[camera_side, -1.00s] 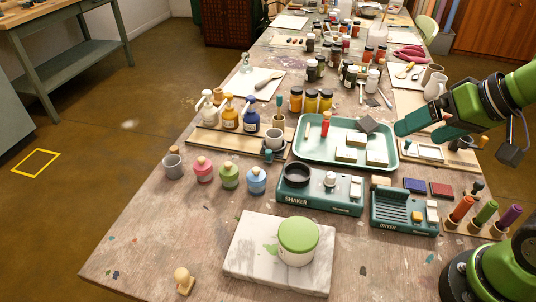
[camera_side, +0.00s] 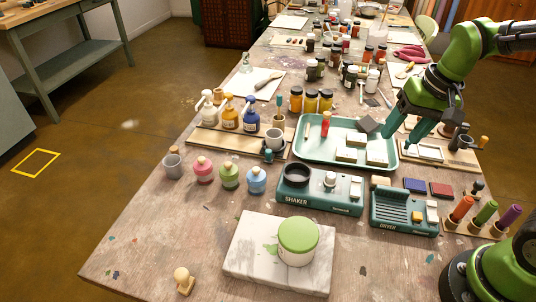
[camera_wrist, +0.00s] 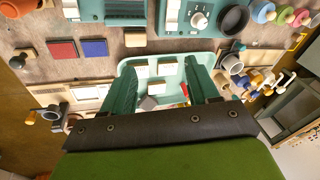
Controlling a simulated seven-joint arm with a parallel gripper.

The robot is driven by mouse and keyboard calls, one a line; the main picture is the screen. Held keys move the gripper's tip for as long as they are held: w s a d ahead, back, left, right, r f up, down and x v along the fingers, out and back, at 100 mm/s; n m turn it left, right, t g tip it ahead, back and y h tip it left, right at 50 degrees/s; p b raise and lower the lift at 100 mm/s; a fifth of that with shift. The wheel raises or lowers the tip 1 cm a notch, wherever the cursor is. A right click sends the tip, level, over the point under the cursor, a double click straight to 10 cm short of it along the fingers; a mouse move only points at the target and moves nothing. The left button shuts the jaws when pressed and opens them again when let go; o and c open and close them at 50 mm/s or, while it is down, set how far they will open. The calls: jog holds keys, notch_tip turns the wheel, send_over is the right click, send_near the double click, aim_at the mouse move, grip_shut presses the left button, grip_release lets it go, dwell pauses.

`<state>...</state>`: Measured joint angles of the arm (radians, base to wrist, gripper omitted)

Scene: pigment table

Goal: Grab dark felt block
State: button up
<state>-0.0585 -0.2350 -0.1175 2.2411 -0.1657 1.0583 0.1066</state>
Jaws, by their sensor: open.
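The dark felt block (camera_side: 368,124) lies tilted at the far right corner of the green tray (camera_side: 303,148). A dark shape that looks like the block (camera_wrist: 149,103) shows in the wrist view between the finger bases, partly hidden by my gripper. My gripper (camera_side: 403,134) is open and empty, pointing down beside the tray's right edge, to the right of the block. In the wrist view, the open fingers of my gripper (camera_wrist: 162,72) frame the tray (camera_wrist: 181,70).
Pale blocks (camera_side: 346,154) and a red-topped tool (camera_side: 325,126) lie in the tray. The shaker (camera_side: 320,194) and dryer (camera_side: 404,212) stand in front. A wooden board with a white frame (camera_side: 428,152) is to the right. Jars (camera_side: 311,102) stand behind.

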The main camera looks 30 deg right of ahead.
aim_at(382, 180)
jog(key=w+d+f+m+g+h, duration=0.1)
jog(key=w+d+f+m+g, duration=0.1)
jog(key=w+d+m+g, duration=0.15)
jog(key=shift+t, duration=0.35)
jog(key=f, duration=1.6)
jog(key=shift+s+f, duration=0.3)
jog(key=shift+f, duration=0.05)
jog(key=c, duration=0.7)
